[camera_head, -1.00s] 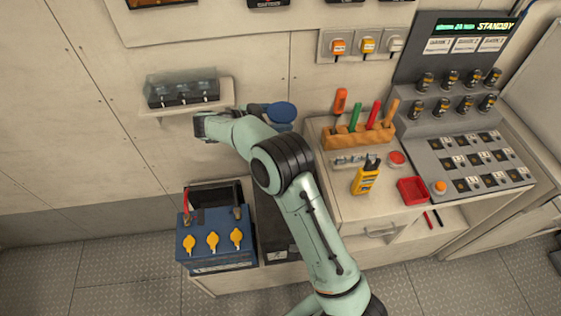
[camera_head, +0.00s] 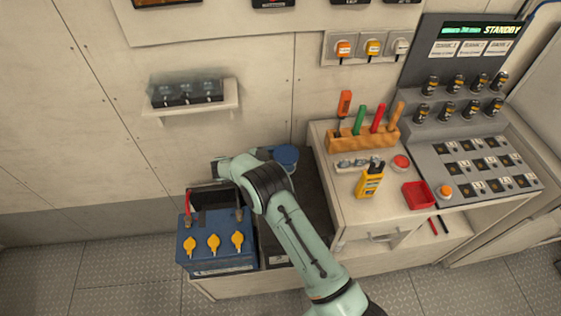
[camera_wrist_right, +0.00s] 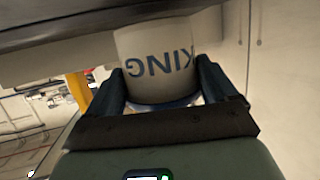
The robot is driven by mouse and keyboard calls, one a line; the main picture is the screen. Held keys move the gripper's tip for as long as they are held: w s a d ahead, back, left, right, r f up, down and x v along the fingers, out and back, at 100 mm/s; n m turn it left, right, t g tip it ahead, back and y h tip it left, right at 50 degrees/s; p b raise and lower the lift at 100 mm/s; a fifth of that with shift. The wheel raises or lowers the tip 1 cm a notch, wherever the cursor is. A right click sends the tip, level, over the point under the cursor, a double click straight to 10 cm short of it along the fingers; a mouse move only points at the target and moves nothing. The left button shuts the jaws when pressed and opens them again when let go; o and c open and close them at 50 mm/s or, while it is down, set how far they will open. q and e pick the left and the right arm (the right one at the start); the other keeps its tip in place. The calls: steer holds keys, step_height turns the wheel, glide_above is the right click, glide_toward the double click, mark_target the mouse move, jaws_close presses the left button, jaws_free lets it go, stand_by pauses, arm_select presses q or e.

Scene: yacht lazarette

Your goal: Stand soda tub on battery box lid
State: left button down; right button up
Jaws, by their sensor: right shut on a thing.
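The soda tub is white with a blue lid (camera_head: 286,155); the head view shows mainly the lid. In the right wrist view, its white side with dark lettering (camera_wrist_right: 158,65) appears upside down. My right gripper (camera_head: 266,154) is shut around the tub, with one finger on each side in the wrist view. The dark battery box lid (camera_head: 312,205) lies below and nearer than the tub in the head view, partly hidden by my right arm. Its dark edge (camera_wrist_right: 60,22) shows close to the tub's base in the wrist view; I cannot tell whether they touch. My left gripper is out of view.
A blue battery (camera_head: 215,245) with yellow caps stands left of the box. A wall shelf (camera_head: 190,108) holds a dark block with a clear cover.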

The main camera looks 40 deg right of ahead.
steer(key=shift+f, duration=0.6)
steer(key=shift+f, duration=0.1)
steer(key=o, duration=1.5)
steer(key=shift+f, duration=0.1)
steer(key=shift+o, duration=0.2)
steer(key=shift+a+r, duration=0.1)
steer(key=shift+r, duration=0.1)
steer(key=v, duration=1.2)
steer(key=shift+p, duration=0.3)
